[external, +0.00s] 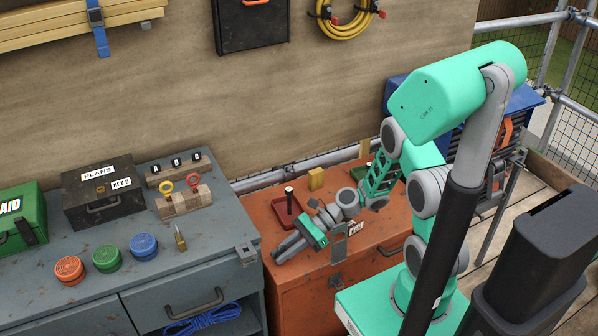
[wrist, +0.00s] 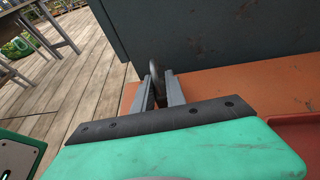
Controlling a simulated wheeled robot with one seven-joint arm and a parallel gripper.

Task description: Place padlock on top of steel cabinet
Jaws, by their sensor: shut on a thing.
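A brass padlock (external: 180,238) with a grey shackle stands on top of the blue-grey steel cabinet (external: 213,258), near its front right part. My gripper (external: 283,248) is low over the left part of the orange chest, beside the cabinet's right end. In the wrist view my gripper (wrist: 160,92) is shut on a thin grey rounded thing (wrist: 156,72). Most of this thing is hidden between the fingers, and I cannot tell what it is. The cabinet's dark side (wrist: 220,45) rises just beyond the fingertips.
The cabinet top also holds a green first aid box (external: 20,215), a black PLANS box (external: 103,190), red, green and blue round containers (external: 105,258) and wooden blocks with rings (external: 184,200). The orange chest (external: 300,290) bears a red tray (external: 283,207) with an upright rod.

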